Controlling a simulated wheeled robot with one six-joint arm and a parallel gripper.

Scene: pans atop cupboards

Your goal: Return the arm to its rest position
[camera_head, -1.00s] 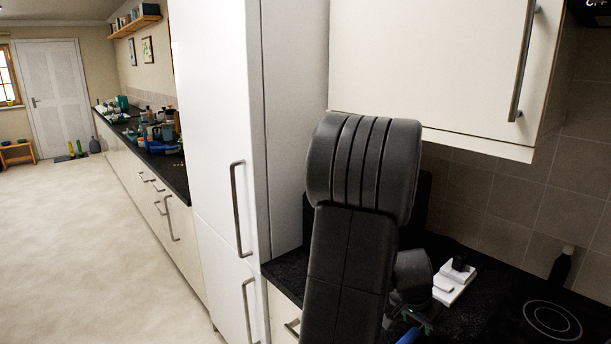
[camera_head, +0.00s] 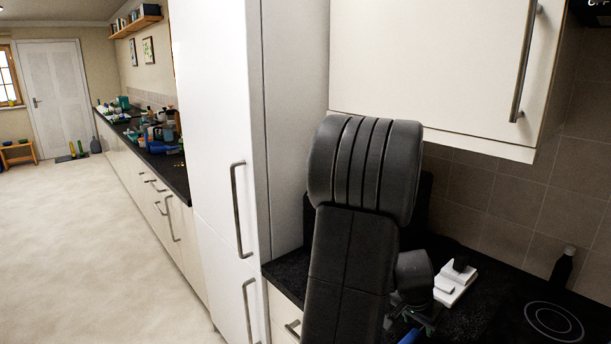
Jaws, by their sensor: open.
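My arm stands folded upright in the middle of the view, its dark links in front of the counter. My gripper (camera_head: 415,318) shows only in part, low and behind the upper link, above the dark counter (camera_head: 290,272). It is open; its fingertips are hard to make out. A small blue piece and some green show beside it at the bottom edge, and I cannot tell what they belong to.
A white board-like item (camera_head: 455,285) with a dark top piece lies on the counter. A dark bottle (camera_head: 562,268) stands by the tiled wall near the hob (camera_head: 553,322). A wall cupboard (camera_head: 430,65) hangs above.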

